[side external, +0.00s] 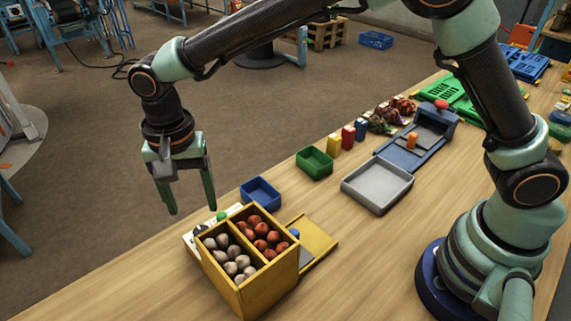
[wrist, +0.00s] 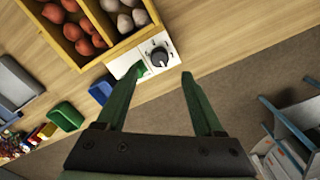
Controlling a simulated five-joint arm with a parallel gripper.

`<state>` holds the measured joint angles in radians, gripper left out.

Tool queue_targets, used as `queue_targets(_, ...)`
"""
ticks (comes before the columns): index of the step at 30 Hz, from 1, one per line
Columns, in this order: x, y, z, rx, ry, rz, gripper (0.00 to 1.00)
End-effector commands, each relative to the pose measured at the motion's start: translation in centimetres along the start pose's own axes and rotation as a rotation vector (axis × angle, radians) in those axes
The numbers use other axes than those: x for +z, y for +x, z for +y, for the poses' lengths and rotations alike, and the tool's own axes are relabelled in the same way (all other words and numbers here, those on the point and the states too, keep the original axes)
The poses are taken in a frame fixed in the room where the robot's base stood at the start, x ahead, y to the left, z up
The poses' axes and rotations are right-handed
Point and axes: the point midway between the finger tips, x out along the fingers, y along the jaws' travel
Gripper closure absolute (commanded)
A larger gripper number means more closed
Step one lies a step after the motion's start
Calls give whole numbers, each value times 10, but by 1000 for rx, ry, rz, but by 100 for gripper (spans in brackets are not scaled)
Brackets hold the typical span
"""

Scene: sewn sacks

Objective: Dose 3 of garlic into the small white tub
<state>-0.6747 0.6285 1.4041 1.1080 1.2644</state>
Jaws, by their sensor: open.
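Pale garlic bulbs (side external: 229,257) fill the left compartment of a yellow wooden box (side external: 268,283); they also show at the top of the wrist view (wrist: 124,16). A white panel with a black dial (wrist: 158,57) and a green button (side external: 222,215) sits against the box's far side. My gripper (side external: 191,207) is open and empty, in the air beyond the box near that panel. In the wrist view its fingers (wrist: 161,76) point toward the panel, the left tip overlapping the green button area. I cannot clearly make out a small white tub.
Reddish bulbs (side external: 262,236) fill the box's other compartment. A yellow ramp-like piece (side external: 320,242) lies right of it. A blue tub (side external: 261,192), green tub (side external: 314,163) and pale grey tray (side external: 378,187) stand farther along the table. The front table area is clear.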

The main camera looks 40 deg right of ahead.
Motion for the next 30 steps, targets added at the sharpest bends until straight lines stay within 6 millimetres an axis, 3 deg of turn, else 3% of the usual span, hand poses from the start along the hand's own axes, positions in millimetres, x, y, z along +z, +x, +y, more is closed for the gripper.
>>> queue_targets(3, 0, -23, -1, -4, 0, 1, 31)
queue_targets(9, 0, -44, 0, -1, 0, 0, 31)
queue_targets(23, -2, -51, 2, -2, -2, 1, 31)
queue_targets(26, -12, -60, 11, -20, -17, 7, 31)
queue_targets(30, -38, -85, 42, -68, -74, 33, 31)
